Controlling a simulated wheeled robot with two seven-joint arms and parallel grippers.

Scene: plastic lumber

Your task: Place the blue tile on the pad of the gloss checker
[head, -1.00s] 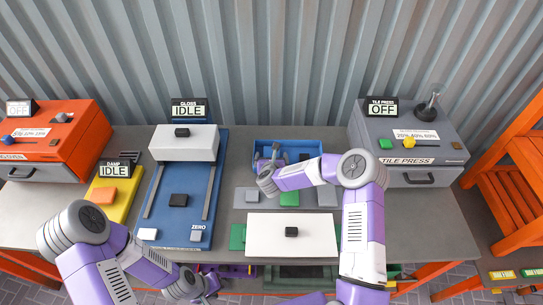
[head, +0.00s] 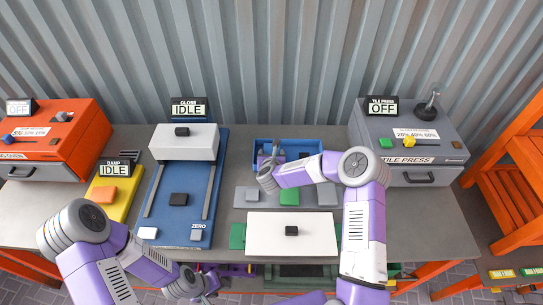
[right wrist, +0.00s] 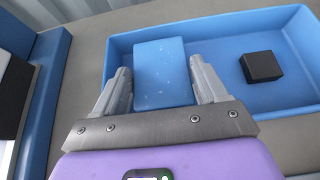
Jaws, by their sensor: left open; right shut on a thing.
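The blue tile (right wrist: 163,72) is between the fingers of my right gripper (right wrist: 163,88) in the right wrist view. My right gripper (head: 270,152) is shut on it at the left part of the blue tray (head: 308,142); the tile is mostly hidden in the head view. The gloss checker (head: 207,222) has a blue bed with rails, a white hood (head: 185,142) and a display (head: 189,109) reading IDLE. My left gripper (head: 207,286) is open and empty, low at the front edge.
A black block (right wrist: 262,66) lies in the tray. A white board (head: 272,236) with a black knob stands in front. The yellow damp device (head: 122,203) is left of the checker. The grey tile press (head: 425,150) is at right, the orange machine (head: 75,130) far left.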

